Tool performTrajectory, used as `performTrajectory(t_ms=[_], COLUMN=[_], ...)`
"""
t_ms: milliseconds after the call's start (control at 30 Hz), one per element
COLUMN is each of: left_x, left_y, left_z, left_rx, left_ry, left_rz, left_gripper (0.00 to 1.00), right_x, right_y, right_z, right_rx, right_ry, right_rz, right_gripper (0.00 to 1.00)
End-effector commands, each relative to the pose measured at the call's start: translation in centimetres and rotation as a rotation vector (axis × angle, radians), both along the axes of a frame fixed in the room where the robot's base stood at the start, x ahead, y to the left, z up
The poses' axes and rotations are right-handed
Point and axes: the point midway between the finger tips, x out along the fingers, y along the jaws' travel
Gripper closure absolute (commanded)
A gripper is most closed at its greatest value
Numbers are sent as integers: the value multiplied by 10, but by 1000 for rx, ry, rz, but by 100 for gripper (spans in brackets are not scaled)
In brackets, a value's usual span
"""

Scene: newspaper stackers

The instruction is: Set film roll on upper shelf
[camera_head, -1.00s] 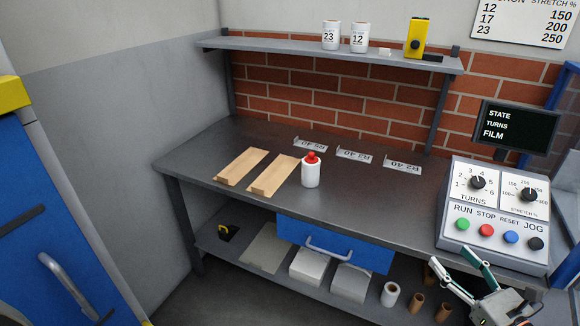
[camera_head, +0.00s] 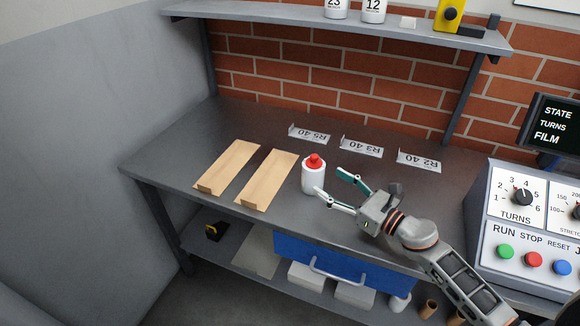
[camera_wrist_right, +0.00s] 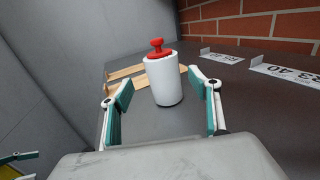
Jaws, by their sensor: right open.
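A white film roll (camera_head: 313,177) with a red knob on top stands upright on the dark workbench (camera_head: 300,235). My right gripper (camera_head: 331,188) is open, just right of the roll in the head view. In the right wrist view the roll (camera_wrist_right: 163,82) stands ahead, between the lines of the two spread fingers (camera_wrist_right: 160,97); no contact shows. The upper shelf (camera_head: 330,28) runs along the brick wall, above the bench. My left gripper is not seen in the head view.
On the shelf stand white rolls marked 23 (camera_head: 336,8) and 12 (camera_head: 373,10) and a yellow device (camera_head: 449,15). Two wooden boards (camera_head: 228,167) lie left of the roll. Label holders (camera_head: 360,147) lie behind. A control panel (camera_head: 530,225) stands right.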

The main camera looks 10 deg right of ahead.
Motion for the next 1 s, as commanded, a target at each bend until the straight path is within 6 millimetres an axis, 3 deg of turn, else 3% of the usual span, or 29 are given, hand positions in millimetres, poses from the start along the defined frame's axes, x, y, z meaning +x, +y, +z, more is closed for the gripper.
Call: performTrajectory(t_ms=[367,600,967,1000], left_x=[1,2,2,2], left_y=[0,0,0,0], left_z=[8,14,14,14], left_rx=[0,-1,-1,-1], left_ry=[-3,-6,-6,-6], left_rz=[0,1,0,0], left_gripper=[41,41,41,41], right_x=[31,61,68,68], right_y=[18,33,38,38], right_z=[2,1,-1,-1], right_rx=[3,3,0,0], right_ry=[-1,-1,0,0], right_rz=[0,0,1,1], right_gripper=[38,38,38,49])
